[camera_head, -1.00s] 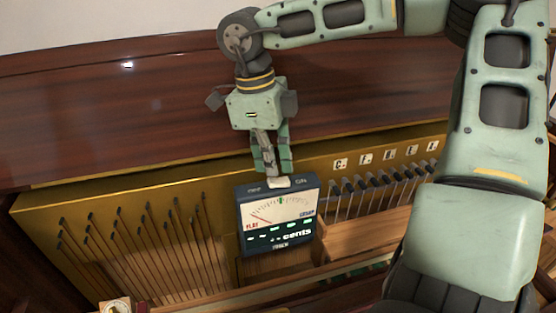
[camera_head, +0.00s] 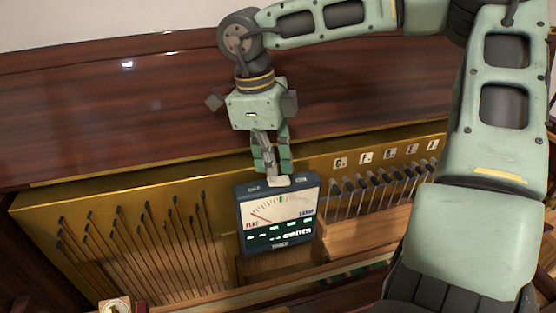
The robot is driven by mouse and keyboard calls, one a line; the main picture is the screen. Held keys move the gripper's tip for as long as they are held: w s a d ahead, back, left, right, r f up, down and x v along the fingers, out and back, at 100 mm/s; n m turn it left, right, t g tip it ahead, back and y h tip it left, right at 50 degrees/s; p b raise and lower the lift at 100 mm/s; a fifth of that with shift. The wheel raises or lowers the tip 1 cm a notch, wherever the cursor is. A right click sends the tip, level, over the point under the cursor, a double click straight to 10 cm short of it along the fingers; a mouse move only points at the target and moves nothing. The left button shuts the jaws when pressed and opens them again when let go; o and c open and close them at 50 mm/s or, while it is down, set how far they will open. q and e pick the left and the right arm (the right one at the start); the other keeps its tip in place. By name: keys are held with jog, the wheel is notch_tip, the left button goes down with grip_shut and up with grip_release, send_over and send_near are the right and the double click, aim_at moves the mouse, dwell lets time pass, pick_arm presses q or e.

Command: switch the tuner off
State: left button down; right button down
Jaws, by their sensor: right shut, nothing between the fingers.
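The tuner (camera_head: 281,245) is a dark box with a pale meter face (camera_head: 283,207) and stands in the middle, in front of the gold frame. Its needle leans left toward FLAT, and green lit marks and white characters show on the lower panel. A small pale switch (camera_head: 279,182) sits on its top edge between two small labels that are too blurred to read. My right gripper (camera_head: 273,173) is shut and empty, pointing down, with its fingertips at the switch. I cannot tell whether they touch it. My left gripper is not in view.
Slanted rods with dark heads (camera_head: 147,240) stand left of the tuner. More rods (camera_head: 385,185) stand right of it under letter tags (camera_head: 387,152). A dark wooden panel (camera_head: 120,110) rises behind. A small pale dial (camera_head: 116,306) lies at the bottom left.

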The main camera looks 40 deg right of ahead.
aim_at(272, 179)
jog(key=shift+f+b, duration=0.8)
jog(key=shift+f, duration=0.1)
dwell(0.4)
jog(key=shift+r+p, duration=2.2)
jog(key=shift+r, duration=1.35)
